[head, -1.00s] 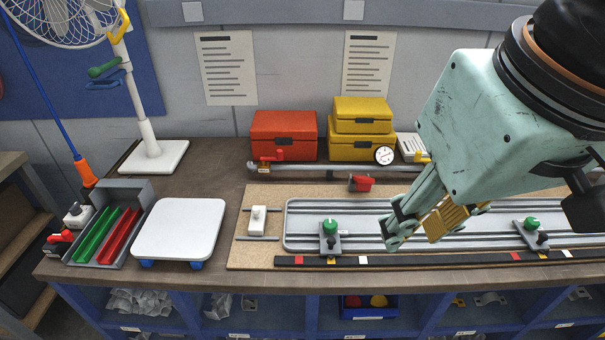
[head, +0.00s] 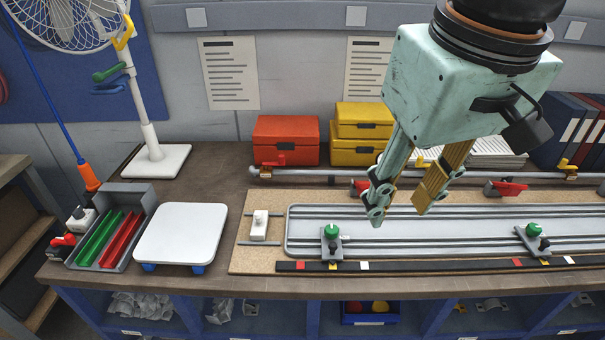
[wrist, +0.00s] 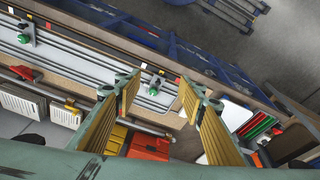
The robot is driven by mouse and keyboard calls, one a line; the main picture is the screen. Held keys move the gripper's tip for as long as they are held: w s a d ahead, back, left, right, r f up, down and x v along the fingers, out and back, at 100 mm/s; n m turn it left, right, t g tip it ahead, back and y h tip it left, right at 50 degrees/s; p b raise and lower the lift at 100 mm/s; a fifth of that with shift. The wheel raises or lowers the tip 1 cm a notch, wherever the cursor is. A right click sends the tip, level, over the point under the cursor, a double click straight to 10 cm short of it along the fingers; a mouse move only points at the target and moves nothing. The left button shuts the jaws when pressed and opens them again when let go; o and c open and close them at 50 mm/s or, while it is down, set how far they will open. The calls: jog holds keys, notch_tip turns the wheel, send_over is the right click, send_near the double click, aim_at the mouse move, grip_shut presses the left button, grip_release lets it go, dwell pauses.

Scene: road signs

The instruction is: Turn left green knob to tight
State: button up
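The left green knob (head: 331,230) sits on a grey clamp plate at the left end of the long grey railed tray (head: 440,232). A like right green knob (head: 533,229) is at the right part of the tray. My gripper (head: 397,217) is open and empty, pointing down above the tray, to the right of the left knob and apart from it. In the wrist view, the left knob (wrist: 153,91) shows in the gap between my spread fingers (wrist: 157,84), beyond them. The right knob (wrist: 22,38) is at the upper left there.
A rail with red clamps (head: 506,188) runs behind the tray. Red (head: 286,140) and yellow (head: 361,121) boxes stand at the back. A white block (head: 260,225) and a white-topped stand (head: 181,234) are on the left. The space above the left knob is clear.

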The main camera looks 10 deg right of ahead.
jog(key=w+f+n+g, duration=0.1)
jog(key=w+n+g, duration=0.1)
jog(key=w, duration=0.8)
jog(key=n+g+h+p, duration=0.2)
jog(key=n+g+p, duration=0.1)
jog(key=n+g, duration=0.1)
send_over(332, 228)
jog(key=w+a, duration=0.3)
jog(key=w, duration=0.2)
notch_tip(332, 228, down, 21)
jog(key=shift+s+a, duration=0.15)
jog(key=shift+s+f+g, duration=0.1)
jog(key=shift+g, duration=0.2)
jog(key=shift+b+x, duration=0.65)
jog(key=shift+x, duration=6.1)
jog(key=c, duration=0.8)
jog(key=shift+c, duration=0.2)
